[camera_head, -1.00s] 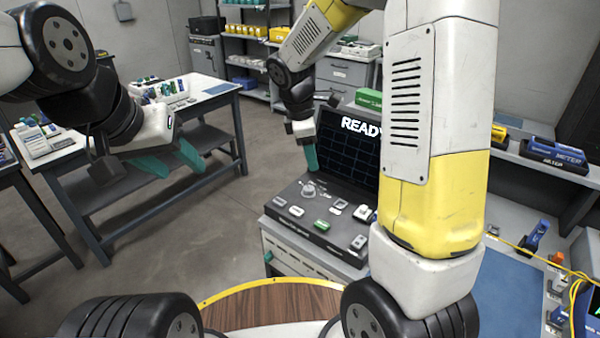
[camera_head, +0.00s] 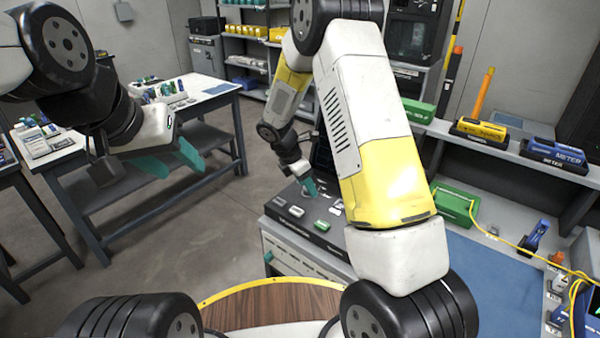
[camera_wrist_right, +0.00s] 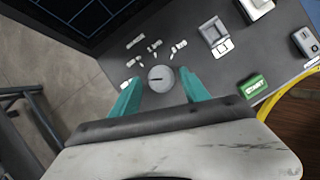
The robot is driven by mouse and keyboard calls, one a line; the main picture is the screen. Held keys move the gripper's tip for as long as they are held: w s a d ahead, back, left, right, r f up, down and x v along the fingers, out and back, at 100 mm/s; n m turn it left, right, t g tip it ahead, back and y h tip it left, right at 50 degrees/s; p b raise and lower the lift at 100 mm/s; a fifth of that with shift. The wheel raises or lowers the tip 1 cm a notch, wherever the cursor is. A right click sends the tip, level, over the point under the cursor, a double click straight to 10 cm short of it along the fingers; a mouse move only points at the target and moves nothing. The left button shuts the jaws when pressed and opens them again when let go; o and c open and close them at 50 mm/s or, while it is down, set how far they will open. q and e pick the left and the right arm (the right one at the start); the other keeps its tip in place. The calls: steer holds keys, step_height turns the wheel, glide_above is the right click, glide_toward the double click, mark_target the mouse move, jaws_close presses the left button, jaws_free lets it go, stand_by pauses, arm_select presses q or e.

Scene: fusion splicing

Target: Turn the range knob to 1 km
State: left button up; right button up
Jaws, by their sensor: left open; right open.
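The range knob (camera_wrist_right: 160,78) is a round grey knob with a dark pointer line, on the dark panel of the instrument (camera_head: 285,222). In the right wrist view it lies between and just beyond the two teal fingertips of my right gripper (camera_wrist_right: 157,92), which is open. In the head view my right gripper (camera_head: 311,188) is over the panel, and my arm hides the knob and most of the screen. My left gripper (camera_head: 172,160) is open and empty at the left, away from the instrument.
The panel also carries a green block (camera_wrist_right: 252,86) and several pale connectors or switches. A side table (camera_head: 205,100) stands behind my left gripper. At the right are a blue mat (camera_head: 490,285), a green box (camera_head: 455,204) and a yellow cable (camera_head: 510,243).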

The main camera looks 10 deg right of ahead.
steer(key=shift+d+f, duration=0.1)
steer(key=shift+f, duration=0.2)
jaws_close()
